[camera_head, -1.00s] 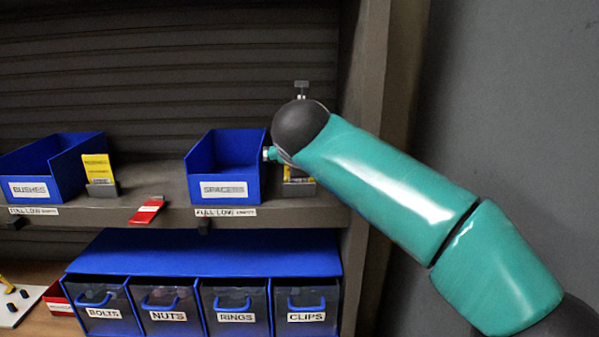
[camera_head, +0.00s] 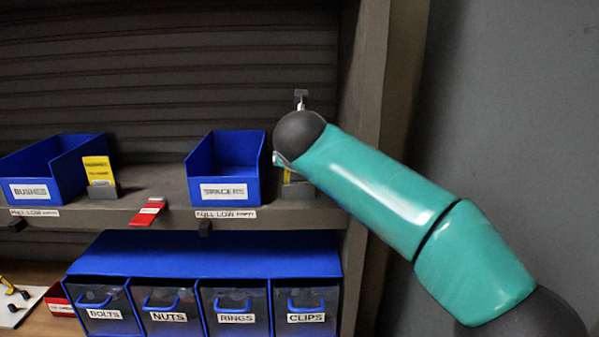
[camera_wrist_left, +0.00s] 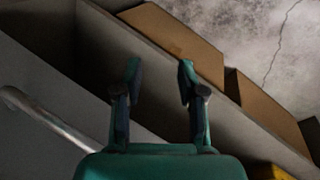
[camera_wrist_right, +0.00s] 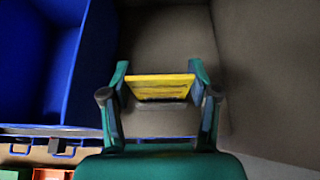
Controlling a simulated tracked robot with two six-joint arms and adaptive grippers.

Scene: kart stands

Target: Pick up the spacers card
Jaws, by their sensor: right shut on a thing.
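The yellow spacers card (camera_wrist_right: 160,87) is between the fingers of my right gripper (camera_wrist_right: 160,82) in the right wrist view, and the gripper is shut on it. In the head view a sliver of the card (camera_head: 287,176) shows above its dark holder (camera_head: 298,190), right of the blue SPACERS bin (camera_head: 224,190). My wrist hides most of the card and gripper there. I cannot tell whether the card is clear of the holder. My left gripper (camera_wrist_left: 160,80) is open and empty in the left wrist view; it is outside the head view.
Another yellow card (camera_head: 98,170) stands in a holder beside the BUSHES bin (camera_head: 30,190). A red card (camera_head: 148,212) lies at the shelf edge (camera_head: 175,216). A shelf upright (camera_head: 362,110) stands close right of my right wrist. Labelled drawers (camera_head: 235,303) are below.

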